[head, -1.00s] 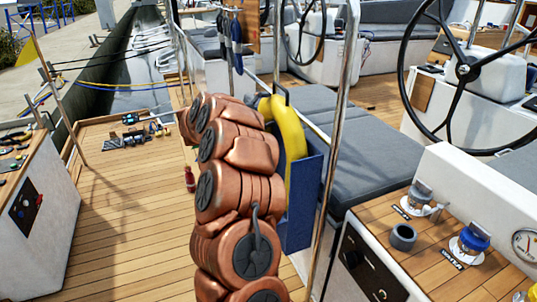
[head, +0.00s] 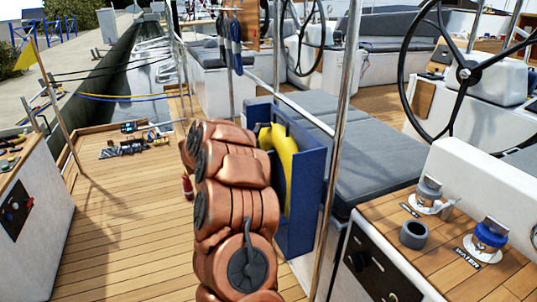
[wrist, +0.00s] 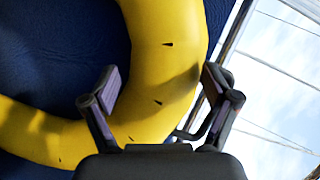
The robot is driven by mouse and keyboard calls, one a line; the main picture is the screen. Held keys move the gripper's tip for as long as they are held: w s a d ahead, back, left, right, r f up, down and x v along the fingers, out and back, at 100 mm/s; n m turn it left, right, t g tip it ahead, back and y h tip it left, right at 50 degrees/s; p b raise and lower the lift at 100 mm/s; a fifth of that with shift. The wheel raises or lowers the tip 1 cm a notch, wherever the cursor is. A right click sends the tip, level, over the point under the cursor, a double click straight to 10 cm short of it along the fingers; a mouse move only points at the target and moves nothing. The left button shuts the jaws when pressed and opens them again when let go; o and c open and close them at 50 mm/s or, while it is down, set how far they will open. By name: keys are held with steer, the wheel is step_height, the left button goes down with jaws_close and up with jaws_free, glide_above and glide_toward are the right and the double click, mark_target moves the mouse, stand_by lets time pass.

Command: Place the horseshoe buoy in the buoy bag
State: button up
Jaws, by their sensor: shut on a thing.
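The yellow horseshoe buoy (head: 284,158) sits within the walls of the blue buoy bag (head: 303,205), which hangs by the steel rail. In the head view the bag's edges show above and to the right of the buoy. My arm hides its left side, and my gripper is hidden there too. In the wrist view my gripper (wrist: 163,80) is shut on the curved yellow buoy (wrist: 165,30), with one finger on each side. Whether the buoy rests on the bag's bottom is hidden.
A steel post (head: 340,120) stands just right of the bag. A black steering wheel (head: 465,75) is at upper right. The wooden deck (head: 125,220) at left is mostly clear.

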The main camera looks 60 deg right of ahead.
mark_target(269, 148)
steer(key=shift+f+b, duration=1.15)
steer(key=shift+f, duration=0.7)
steer(key=o, duration=1.6)
steer(key=shift+a, duration=0.1)
steer(key=v, duration=1.1)
steer(key=shift+a, duration=0.4)
steer(key=shift+w, duration=0.1)
